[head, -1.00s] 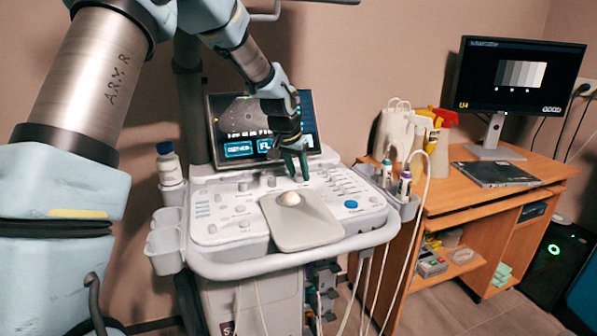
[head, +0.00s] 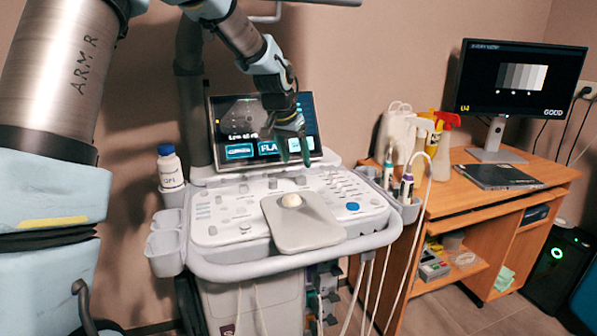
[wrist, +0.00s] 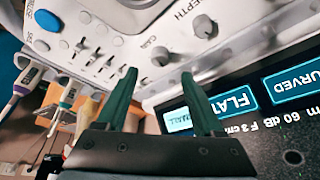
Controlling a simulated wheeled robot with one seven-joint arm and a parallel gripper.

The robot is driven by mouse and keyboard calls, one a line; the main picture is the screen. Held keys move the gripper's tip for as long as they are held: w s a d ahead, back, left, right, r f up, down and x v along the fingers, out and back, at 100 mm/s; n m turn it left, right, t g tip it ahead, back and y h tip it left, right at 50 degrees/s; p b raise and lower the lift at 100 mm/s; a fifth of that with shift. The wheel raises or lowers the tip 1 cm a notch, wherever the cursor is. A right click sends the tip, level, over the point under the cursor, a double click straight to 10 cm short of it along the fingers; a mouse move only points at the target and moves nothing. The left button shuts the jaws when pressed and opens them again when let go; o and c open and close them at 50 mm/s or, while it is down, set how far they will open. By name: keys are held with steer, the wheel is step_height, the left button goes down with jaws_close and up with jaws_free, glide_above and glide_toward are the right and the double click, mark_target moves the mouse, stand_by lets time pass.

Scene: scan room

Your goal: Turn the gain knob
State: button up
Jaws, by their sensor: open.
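The gain knob (wrist: 160,56) is a small grey round knob on the white console panel, with its printed label beside it in the wrist view. It also shows small in the head view (head: 300,180). The depth knob (wrist: 203,25) stands beside it. My gripper (wrist: 158,74) has two dark green fingers, apart and empty, with the gain knob in the gap between their tips as pictured. In the head view my gripper (head: 295,163) hangs above the back of the panel, in front of the screen, with its fingertips apart from the knob.
The console screen (head: 240,113) stands close behind my gripper. A wooden desk (head: 480,210) with a monitor is at the right.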

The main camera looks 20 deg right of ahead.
steer(key=shift+v, duration=2.35)
steer(key=s+a+f+n+y+p, duration=0.1)
steer(key=s+a+n, duration=0.1)
steer(key=a, duration=0.7)
steer(key=s+a+f+n+y+p, duration=0.1)
steer(key=a+n, duration=0.1)
steer(key=a, duration=0.7)
steer(key=s+a+f+n+y+p, duration=0.1)
steer(key=s+a+f+n, duration=0.1)
steer(key=a, duration=0.8)
steer(key=shift+s+n, duration=0.35)
steer(key=shift+n, duration=0.05)
steer(key=s+a+f+n+g+p, duration=0.1)
steer(key=s+a+f+n, duration=0.1)
steer(key=s+a, duration=0.6)
steer(key=shift+a+n+y+p, duration=0.3)
steer(key=shift+a+n, duration=0.05)
steer(key=shift+n, duration=0.25)
steer(key=shift+w, duration=0.1)
